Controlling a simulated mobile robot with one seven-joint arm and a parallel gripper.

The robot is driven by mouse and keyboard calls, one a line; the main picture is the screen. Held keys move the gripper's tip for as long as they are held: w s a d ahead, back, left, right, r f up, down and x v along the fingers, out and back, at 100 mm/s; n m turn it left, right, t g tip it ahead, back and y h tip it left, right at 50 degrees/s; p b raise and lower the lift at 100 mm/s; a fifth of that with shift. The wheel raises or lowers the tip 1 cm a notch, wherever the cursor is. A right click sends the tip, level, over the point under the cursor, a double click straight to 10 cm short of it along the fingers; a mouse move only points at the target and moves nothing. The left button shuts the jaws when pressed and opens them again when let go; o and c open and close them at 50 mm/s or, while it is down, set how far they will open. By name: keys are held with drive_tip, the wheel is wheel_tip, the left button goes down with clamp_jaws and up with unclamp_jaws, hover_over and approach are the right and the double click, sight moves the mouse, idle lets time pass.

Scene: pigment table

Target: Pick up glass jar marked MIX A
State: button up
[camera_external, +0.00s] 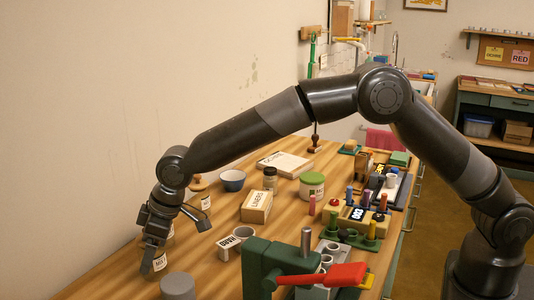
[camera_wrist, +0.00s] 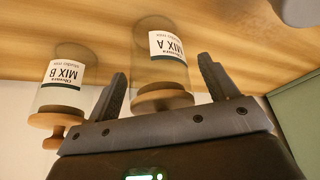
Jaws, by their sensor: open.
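The glass jar marked MIX A (camera_wrist: 165,65) shows upside down in the wrist view, clear with a white label and a round wooden lid (camera_wrist: 162,98). My gripper (camera_wrist: 163,70) is open, its two dark fingers apart on either side of this jar in the picture. I cannot tell whether they touch it. The similar jar marked MIX B (camera_wrist: 62,80) is left of the fingers. In the external view my gripper (camera_external: 158,238) points down at the table's near left, over a jar with a label reading MIX (camera_external: 160,262); its letter is not readable and my gripper partly hides it.
A grey cylinder (camera_external: 178,288) stands close to the gripper, at the front. A green device with a red handle (camera_external: 320,275) is to the right.

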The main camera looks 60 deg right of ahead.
drive_tip(key=c, duration=1.2)
drive_tip(key=shift+r, duration=0.1)
